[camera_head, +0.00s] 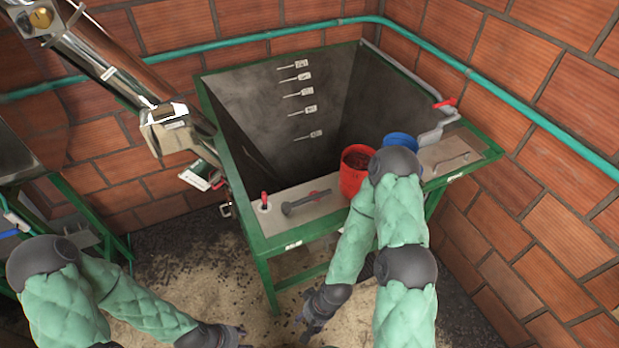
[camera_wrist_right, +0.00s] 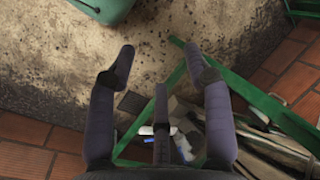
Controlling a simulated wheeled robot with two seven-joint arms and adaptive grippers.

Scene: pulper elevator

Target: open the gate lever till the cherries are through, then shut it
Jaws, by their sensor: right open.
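A green-framed hopper (camera_head: 238,185) with grey sloping walls stands in the middle of the head view, and I see no cherries on the walls in view. Its deepest part is dark. A dark grey lever (camera_head: 305,202) with a red part lies along the front ledge, beside a small red knob (camera_head: 264,201). I cannot tell for sure which is the gate lever. A red bucket (camera_head: 353,181) with dark contents stands at the ledge's right. My right gripper (camera_head: 312,322) is low before the hopper; in the right wrist view (camera_wrist_right: 160,58) it is open and empty. My left gripper (camera_head: 225,338) is low at left, its fingers unclear.
A blue bucket (camera_head: 400,140) stands behind my right arm. A red-handled valve (camera_head: 445,103) is at the hopper's right. A green pipe (camera_head: 420,37) runs along the brick walls. A shiny metal tube (camera_head: 105,65) slopes in from upper left. The stained floor (camera_head: 175,265) before the hopper is mostly clear.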

